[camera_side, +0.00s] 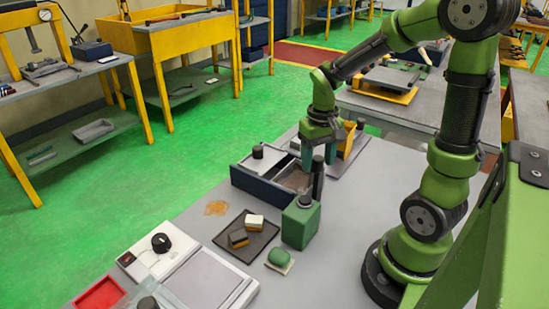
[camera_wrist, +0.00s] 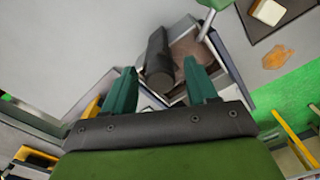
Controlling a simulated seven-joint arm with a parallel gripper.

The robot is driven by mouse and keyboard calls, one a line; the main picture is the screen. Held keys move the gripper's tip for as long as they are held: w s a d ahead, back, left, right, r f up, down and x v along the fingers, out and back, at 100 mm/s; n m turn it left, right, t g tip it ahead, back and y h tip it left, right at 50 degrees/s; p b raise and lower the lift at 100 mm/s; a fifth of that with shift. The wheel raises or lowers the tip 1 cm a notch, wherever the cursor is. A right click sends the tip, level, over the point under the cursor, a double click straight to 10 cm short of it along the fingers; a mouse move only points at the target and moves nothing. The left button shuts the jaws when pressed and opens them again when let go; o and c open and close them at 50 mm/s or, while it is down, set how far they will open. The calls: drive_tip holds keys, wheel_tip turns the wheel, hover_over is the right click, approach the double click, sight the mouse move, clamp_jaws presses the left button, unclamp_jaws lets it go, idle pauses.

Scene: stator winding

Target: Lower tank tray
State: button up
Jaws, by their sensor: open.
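A dark blue tank (camera_side: 262,188) stands mid-bench in the side view. Its left part has a pale lid with a black knob (camera_side: 257,152). Its right part shows a brownish-grey inside surface (camera_side: 296,180), which may be the tray; it also shows in the wrist view (camera_wrist: 193,58). A black cylindrical post (camera_side: 318,178) stands upright at the tank's right end; a black cylinder shows in the wrist view (camera_wrist: 158,52). My gripper (camera_side: 319,158) points down over that end, its teal fingers apart. In the wrist view (camera_wrist: 160,72) the cylinder appears between or just beyond the fingertips; contact cannot be told.
A green block-shaped container (camera_side: 301,226) with a dark top stands close in front of the tank. A dark tray (camera_side: 262,249) with two small blocks, a green-topped pad (camera_side: 279,260) and a white scale (camera_side: 205,278) lie nearer. A yellow item (camera_side: 350,140) stands behind my gripper.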

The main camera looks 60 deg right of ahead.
drive_tip(key=shift+r, duration=2.85)
drive_tip(key=shift+w+a+f, duration=0.1)
drive_tip(key=shift+a+f, duration=0.05)
drive_tip(key=shift+f, duration=0.1)
drive_tip(key=s+a+r+n+t+y, duration=0.1)
drive_tip(key=s+a+r+t, duration=0.1)
drive_tip(key=a, duration=0.4)
drive_tip(key=s+a+r+n+t+y, duration=0.1)
drive_tip(key=s+a+r+t, duration=0.1)
drive_tip(key=a+r+t, duration=0.3)
drive_tip(key=shift+a+r, duration=0.2)
drive_tip(key=shift+a, duration=1.05)
